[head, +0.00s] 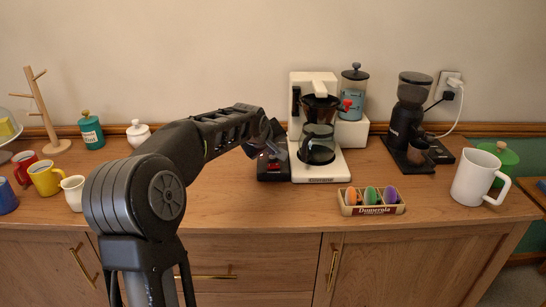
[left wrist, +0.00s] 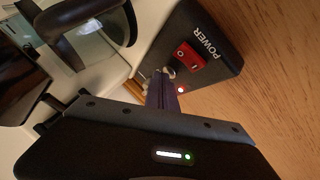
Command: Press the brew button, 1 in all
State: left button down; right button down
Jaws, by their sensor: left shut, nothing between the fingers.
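A white and black coffee maker (head: 322,178) with a glass carafe (head: 317,147) stands at the back of the wooden counter. A black box (head: 268,173) sits against its left side. In the left wrist view the box (left wrist: 222,68) is marked POWER and carries a red rocker switch (left wrist: 188,57) and a small lit red light (left wrist: 181,90). No button marked brew can be read. My left gripper (head: 276,151) is shut and empty, over the box. In the left wrist view its fingers (left wrist: 162,82) end beside the red switch; whether they touch anything is unclear. My right gripper is out of view.
A black grinder (head: 408,120), a white mug (head: 474,178) and a tray of coloured macarons (head: 372,210) stand to the right. Cups, a green jar (head: 91,132) and a mug tree (head: 44,110) are at the left. The front middle of the counter (head: 260,210) is clear.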

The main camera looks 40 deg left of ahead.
aim_at(272, 158)
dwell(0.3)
pick_arm(q)
jog(key=shift+r+p, duration=0.55)
jog(key=shift+r, duration=0.15)
jog(key=shift+r, duration=0.1)
jog(key=shift+r+p, duration=1.75)
jog(key=shift+r, duration=0.7)
